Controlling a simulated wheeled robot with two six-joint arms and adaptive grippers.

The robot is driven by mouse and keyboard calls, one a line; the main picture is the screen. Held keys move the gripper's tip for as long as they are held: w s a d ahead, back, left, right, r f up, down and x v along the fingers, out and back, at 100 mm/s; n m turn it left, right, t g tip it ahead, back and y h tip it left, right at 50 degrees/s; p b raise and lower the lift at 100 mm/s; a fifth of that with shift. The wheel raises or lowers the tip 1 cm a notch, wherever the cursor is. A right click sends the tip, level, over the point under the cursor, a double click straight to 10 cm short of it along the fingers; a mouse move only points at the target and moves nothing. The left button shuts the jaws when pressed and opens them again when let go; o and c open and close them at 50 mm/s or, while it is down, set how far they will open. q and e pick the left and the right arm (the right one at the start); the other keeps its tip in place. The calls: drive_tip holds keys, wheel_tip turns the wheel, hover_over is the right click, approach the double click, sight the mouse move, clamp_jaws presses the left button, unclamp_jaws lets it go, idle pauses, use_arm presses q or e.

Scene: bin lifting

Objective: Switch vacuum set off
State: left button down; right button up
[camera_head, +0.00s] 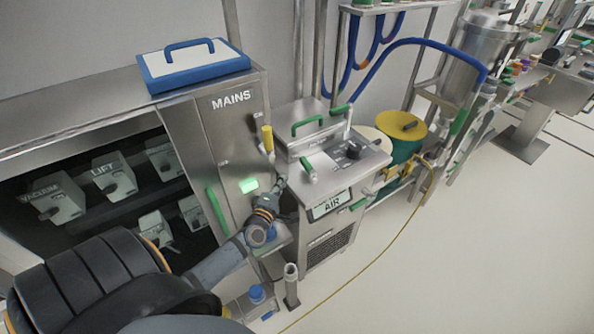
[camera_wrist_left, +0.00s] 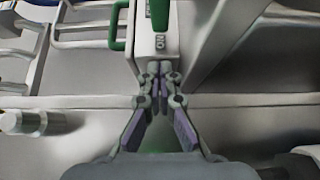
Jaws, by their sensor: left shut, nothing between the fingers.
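The vacuum set (camera_head: 60,200) is a grey box marked VACUUM with a dark knob, in the open cabinet at the left of the head view. My left gripper (camera_head: 279,184) is away from it, in front of the metal unit marked AIR, beside the lit green lamp. In the left wrist view my left gripper (camera_wrist_left: 160,74) is shut and empty, its tips together just below a pale plate (camera_wrist_left: 154,50) lettered ON. A green lever (camera_wrist_left: 159,14) shows above that lettering. Whether the tips touch the plate I cannot tell. My right gripper is not in view.
A box marked LIFT (camera_head: 113,178) stands beside the vacuum set. The AIR unit (camera_head: 328,240) stands right. Floor at the lower right is clear except for a yellow hose.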

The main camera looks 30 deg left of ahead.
sight(302, 163)
use_arm(q)
drive_tip(key=x, duration=0.4)
drive_tip(key=shift+w+d, duration=0.8)
drive_tip(key=shift+w, duration=0.15)
drive_tip(key=shift+w+d, duration=0.35)
drive_tip(key=shift+w, duration=0.15)
drive_tip(key=h+b, duration=0.1)
drive_tip(key=b, duration=0.1)
drive_tip(key=m+b, duration=0.1)
drive_tip(key=shift+w+a+f+h+b, duration=0.15)
drive_tip(key=shift+w+f+h+b, duration=0.15)
drive_tip(key=shift+h+b, duration=0.1)
drive_tip(key=shift+w+r+m+t+h, duration=0.1)
drive_tip(key=shift+w+m+t+h, duration=0.05)
drive_tip(key=shift+m+t+h, duration=0.2)
drive_tip(key=shift+w+r, duration=0.2)
